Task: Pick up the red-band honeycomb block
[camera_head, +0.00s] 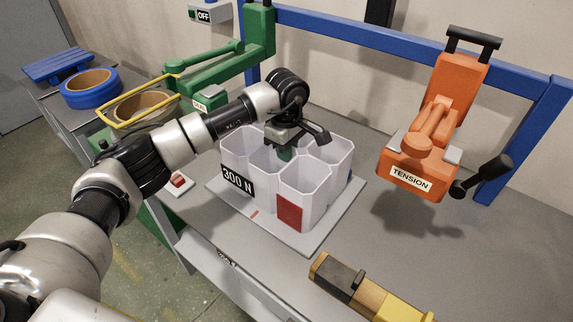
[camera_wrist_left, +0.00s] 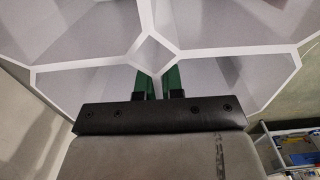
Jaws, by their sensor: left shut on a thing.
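The honeycomb block (camera_head: 316,196) is a cluster of white open-topped hexagonal cells with a red patch on its front cell and a black "300 N" label on its left side. It stands on a flat grey plate (camera_head: 226,199) on the bench. My left gripper (camera_head: 286,153) reaches down at the middle of the block from above. In the left wrist view, its two green fingers (camera_wrist_left: 158,80) are shut on the cell walls (camera_wrist_left: 85,65) beside a small diamond-shaped gap. I cannot tell whether the block is lifted off the plate. My right gripper is not in view.
An orange device (camera_head: 430,125) labelled "TENSION" stands at the right, with a black-handled lever. A yellow and brown bar tool (camera_head: 372,290) lies at the front edge. Green machinery (camera_head: 215,68) and a blue tape roll (camera_head: 89,88) are at the left. Bare bench lies right of the plate.

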